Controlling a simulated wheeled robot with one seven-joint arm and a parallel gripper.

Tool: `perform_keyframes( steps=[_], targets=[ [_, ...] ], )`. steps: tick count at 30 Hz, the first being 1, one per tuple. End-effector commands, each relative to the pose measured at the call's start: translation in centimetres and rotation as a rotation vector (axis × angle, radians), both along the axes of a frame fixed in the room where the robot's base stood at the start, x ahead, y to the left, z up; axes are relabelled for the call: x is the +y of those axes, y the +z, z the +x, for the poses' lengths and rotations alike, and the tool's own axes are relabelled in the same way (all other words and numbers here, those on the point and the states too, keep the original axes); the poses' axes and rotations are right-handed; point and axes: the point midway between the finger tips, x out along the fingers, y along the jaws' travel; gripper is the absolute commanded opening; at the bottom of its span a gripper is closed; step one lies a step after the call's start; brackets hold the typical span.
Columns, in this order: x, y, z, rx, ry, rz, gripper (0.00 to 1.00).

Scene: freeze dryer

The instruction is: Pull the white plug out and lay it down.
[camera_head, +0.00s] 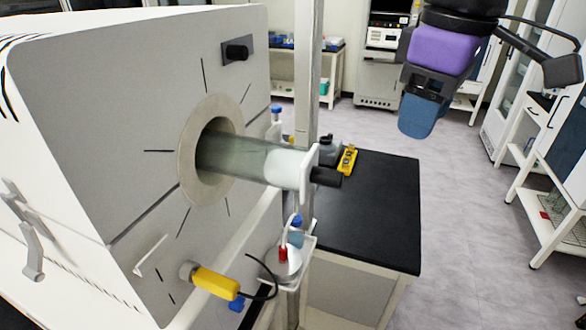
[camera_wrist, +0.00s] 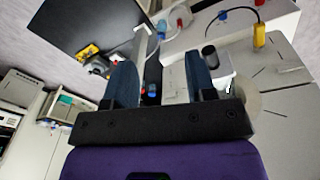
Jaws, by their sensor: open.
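The white plug (camera_head: 307,172) sits in the near end of a clear glass tube (camera_head: 238,158) that sticks out of the machine's round opening. Its white body shows through the glass, and a black handle (camera_head: 327,177) points out to the right. My gripper (camera_head: 417,118) is up at the right in the head view, well apart from the plug, and empty. In the wrist view my gripper (camera_wrist: 160,72) shows two blue fingers spread apart. The plug's black handle (camera_wrist: 210,56) shows beyond the right finger, which hides part of that area.
A black-topped table (camera_head: 370,220) stands right of the tube, with a yellow object (camera_head: 347,160) near its back and open surface in front. An upright metal post (camera_head: 307,70) rises behind the plug. A yellow plug-like part (camera_head: 215,283) with a black cable hangs below.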

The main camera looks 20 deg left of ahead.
Motion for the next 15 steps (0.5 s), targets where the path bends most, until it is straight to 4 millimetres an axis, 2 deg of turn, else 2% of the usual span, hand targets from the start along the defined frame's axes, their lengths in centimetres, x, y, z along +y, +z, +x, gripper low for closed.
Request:
perform_keyframes(
  steps=[1, 3, 6, 10, 15],
  targets=[
    [2.5, -0.3, -0.5, 0.016, 0.077, -0.018, 0.51],
    [5.1, -0.6, -1.2, 0.033, 0.165, -0.04, 0.51],
    [7.9, -1.0, -2.1, 0.05, 0.26, -0.062, 0.51],
    [9.9, -1.3, -2.9, 0.064, 0.329, -0.081, 0.51],
    [10.5, -1.9, -3.2, 0.067, 0.351, -0.086, 0.51]
  ],
)
